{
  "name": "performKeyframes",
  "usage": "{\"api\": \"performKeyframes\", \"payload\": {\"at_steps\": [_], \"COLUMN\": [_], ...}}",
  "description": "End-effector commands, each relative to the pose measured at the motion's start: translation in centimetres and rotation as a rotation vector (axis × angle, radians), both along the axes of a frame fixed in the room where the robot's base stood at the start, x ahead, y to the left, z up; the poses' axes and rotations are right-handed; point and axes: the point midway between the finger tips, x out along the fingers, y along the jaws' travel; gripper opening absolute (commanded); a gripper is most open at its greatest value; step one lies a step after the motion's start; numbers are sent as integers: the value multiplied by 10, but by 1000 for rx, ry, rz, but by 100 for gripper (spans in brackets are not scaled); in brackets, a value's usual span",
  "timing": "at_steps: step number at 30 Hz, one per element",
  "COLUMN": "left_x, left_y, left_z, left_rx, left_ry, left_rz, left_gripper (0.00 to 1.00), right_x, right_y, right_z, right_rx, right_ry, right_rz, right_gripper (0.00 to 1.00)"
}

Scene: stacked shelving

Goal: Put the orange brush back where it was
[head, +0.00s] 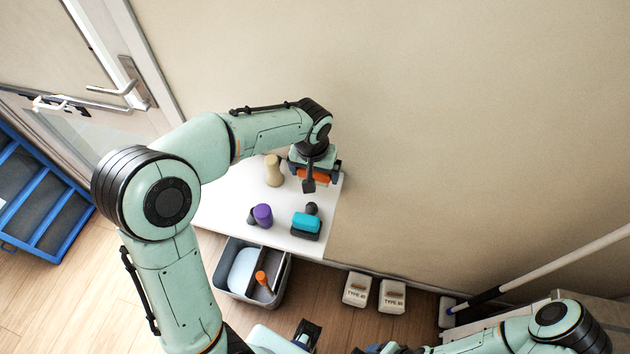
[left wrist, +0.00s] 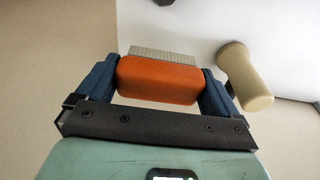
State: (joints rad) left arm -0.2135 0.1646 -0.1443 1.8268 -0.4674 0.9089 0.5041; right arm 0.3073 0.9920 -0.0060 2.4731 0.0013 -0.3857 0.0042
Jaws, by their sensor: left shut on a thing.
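The orange brush (head: 314,175) is held in my left gripper (head: 316,181), over the back right end of the white table (head: 225,208). In the left wrist view the brush (left wrist: 158,82) lies crosswise between the two dark blue fingers (left wrist: 159,77), which close on its ends. Its pale bristles point away from the camera. Whether the brush touches the table cannot be told. My right arm runs along the bottom right of the head view; its fingers are not clearly shown.
A beige item (head: 273,170), a purple item (head: 262,215) and a teal brush (head: 306,222) are on the table. A grey bin (head: 232,291) stands on the floor in front. Two white containers (head: 357,290) stand right of it. The wall is close behind.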

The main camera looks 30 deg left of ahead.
Motion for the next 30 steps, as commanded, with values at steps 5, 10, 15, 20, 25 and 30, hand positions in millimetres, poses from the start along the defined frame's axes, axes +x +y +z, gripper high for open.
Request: {"api": "performKeyframes", "payload": {"at_steps": [5, 10, 15, 20, 25, 30], "left_x": [-1, -1, 0, 0, 0, 0], "left_y": [0, 0, 0, 0, 0, 0], "left_z": [-22, -43, -45, -45, -48, -47], "left_rx": [0, 0, -1, -1, -1, -1], "left_ry": [4, 2, -1, -1, 0, 0], "left_rz": [0, -1, 0, 0, 0, 0], "left_gripper": [66, 66, 66, 66, 100, 100], "right_x": [-1, -2, -2, -3, -4, -3], "right_y": [0, 0, 0, 0, 0, 0], "right_z": [-3, -5, -5, -6, -8, -7], "right_rx": [0, 0, 0, 0, 0, 0], "right_ry": [1, 2, 2, 3, 4, 3], "right_rz": [0, 0, 0, 0, 0, 0], "right_gripper": [65, 65, 65, 65, 65, 65]}}
